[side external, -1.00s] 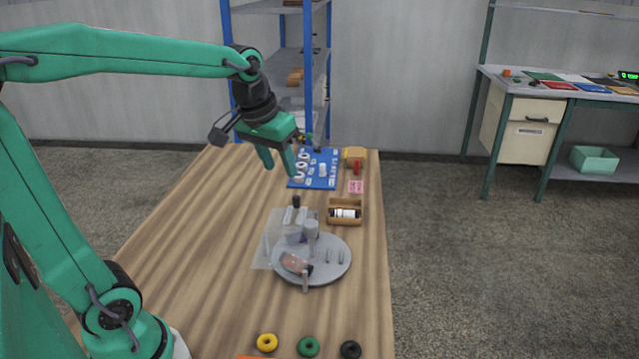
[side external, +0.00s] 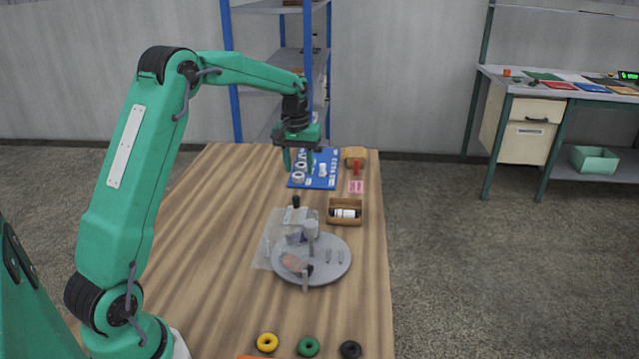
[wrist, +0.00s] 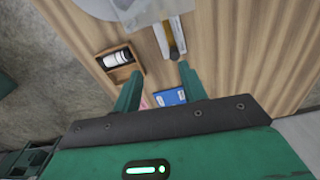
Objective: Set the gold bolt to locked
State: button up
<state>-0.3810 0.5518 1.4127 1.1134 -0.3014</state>
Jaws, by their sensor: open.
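My gripper (side external: 299,165) hangs fingers-down in front of the blue board at the table's far end, with its jaws apart and empty. In the wrist view its two fingers (wrist: 161,70) are also spread. A small fixture with a gold-coloured strip (wrist: 161,40) beside a grey strip lies on the table just beyond the fingertips there; it may be the gold bolt. In the side view a small pale fixture with a black knob (side external: 296,203) stands behind the round grey plate. Whether the bolt is locked cannot be told.
A wooden box (side external: 346,222) holds a white bottle. The round grey plate (side external: 335,265) carries several small items, and a clear bag lies beside it. The table's left side is clear.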

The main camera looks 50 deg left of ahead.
jog(key=n, duration=0.1)
send_over(296, 197)
jog(key=shift+g, duration=0.4)
notch_tip(296, 197, down, 6)
jog(key=shift+r, duration=0.2)
jog(key=shift+f, duration=3.9)
grip_shut()
